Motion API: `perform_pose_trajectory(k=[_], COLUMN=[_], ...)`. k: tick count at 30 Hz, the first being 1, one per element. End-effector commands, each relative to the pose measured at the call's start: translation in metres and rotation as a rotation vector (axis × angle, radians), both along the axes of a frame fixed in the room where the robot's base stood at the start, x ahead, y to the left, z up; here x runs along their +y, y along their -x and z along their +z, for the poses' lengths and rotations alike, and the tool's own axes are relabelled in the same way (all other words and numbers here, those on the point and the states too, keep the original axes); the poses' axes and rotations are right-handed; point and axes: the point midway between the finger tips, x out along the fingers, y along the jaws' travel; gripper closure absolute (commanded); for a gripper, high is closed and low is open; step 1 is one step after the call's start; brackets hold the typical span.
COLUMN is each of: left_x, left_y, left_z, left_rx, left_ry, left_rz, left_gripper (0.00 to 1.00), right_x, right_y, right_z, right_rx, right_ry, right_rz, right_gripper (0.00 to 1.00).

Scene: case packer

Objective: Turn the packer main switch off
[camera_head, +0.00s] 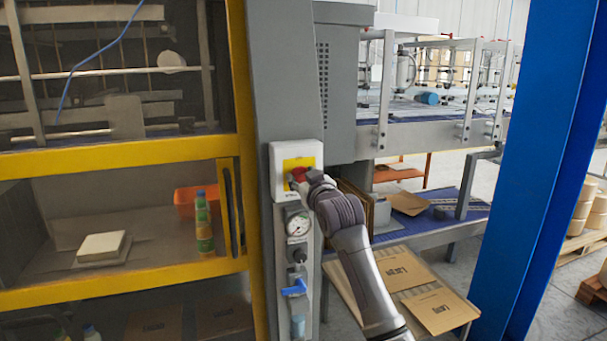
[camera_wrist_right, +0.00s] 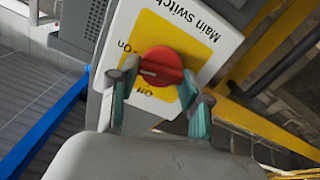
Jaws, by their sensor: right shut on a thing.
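The packer main switch is a red rotary knob (camera_wrist_right: 161,66) on a yellow plate (camera_wrist_right: 150,98), set in a white box (camera_head: 279,160) on the grey column. The right wrist view shows the label "Main switch" and "On" markings upside down. My right gripper (camera_head: 301,176) reaches the knob from the lower right in the head view. In the right wrist view its two teal-padded fingers (camera_wrist_right: 160,85) stand at either side of the knob, shut on it. The fingers and wrist partly hide the knob in the head view. My left gripper is not in view.
Below the switch box sit a pressure gauge (camera_head: 297,224) and a blue valve handle (camera_head: 294,288). A yellow-framed cabinet (camera_head: 120,156) stands to the left, and a blue post (camera_head: 548,160) to the right. Flat cardboard (camera_head: 440,308) lies at the lower right.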

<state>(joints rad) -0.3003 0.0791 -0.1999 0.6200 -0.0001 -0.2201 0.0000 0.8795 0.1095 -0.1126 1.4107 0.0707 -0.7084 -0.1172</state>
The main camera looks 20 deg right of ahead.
Motion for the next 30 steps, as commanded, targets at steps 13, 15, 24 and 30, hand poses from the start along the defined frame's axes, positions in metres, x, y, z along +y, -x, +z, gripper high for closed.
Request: perform_pose_trajectory(k=[13,15,24,30], left_x=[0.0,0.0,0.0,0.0], left_y=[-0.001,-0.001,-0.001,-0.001], left_z=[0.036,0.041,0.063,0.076], left_rx=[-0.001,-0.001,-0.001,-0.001], left_ry=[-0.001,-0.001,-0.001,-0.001], left_rz=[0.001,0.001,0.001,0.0], left_gripper=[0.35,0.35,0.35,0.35], right_x=[0.001,0.001,0.002,0.003], right_y=[0.0,0.0,0.0,0.0], right_z=[0.003,0.003,0.001,0.0], right_rx=[-0.014,-0.015,-0.026,-0.032], right_ry=[0.426,0.493,0.777,0.964], right_rz=[-0.001,0.0,0.001,0.001], right_gripper=[0.87,0.87,0.87,0.87])
